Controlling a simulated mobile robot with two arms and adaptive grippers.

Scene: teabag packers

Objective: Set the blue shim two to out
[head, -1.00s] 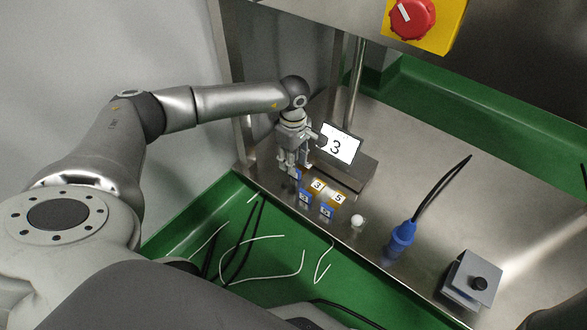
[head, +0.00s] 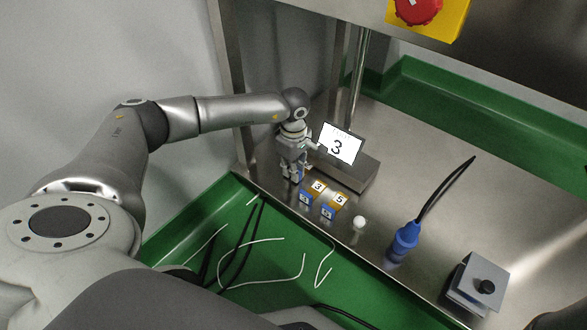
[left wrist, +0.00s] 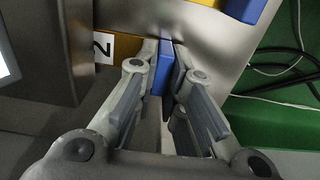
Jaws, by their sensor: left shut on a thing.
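My left gripper (head: 290,176) is low over the steel table, left of the numbered blocks. In the left wrist view its fingers (left wrist: 166,62) are shut on the blue shim two (left wrist: 160,76), a narrow blue strip between the pads. An orange block marked 2 (left wrist: 126,48) lies just left of the fingertips there. The fingers hide much of the shim, so I cannot tell how far it stands out from the block. In the head view the gripper covers most of this block and shim. My right gripper is not in view.
Orange blocks marked 3 (head: 318,187) and 5 (head: 339,200) stand right of the gripper, with blue shims on their near sides. A screen showing 3 (head: 341,144) stands close behind. A white ball (head: 359,222) and a blue plug (head: 404,240) are farther right. Cables lie in the green tray.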

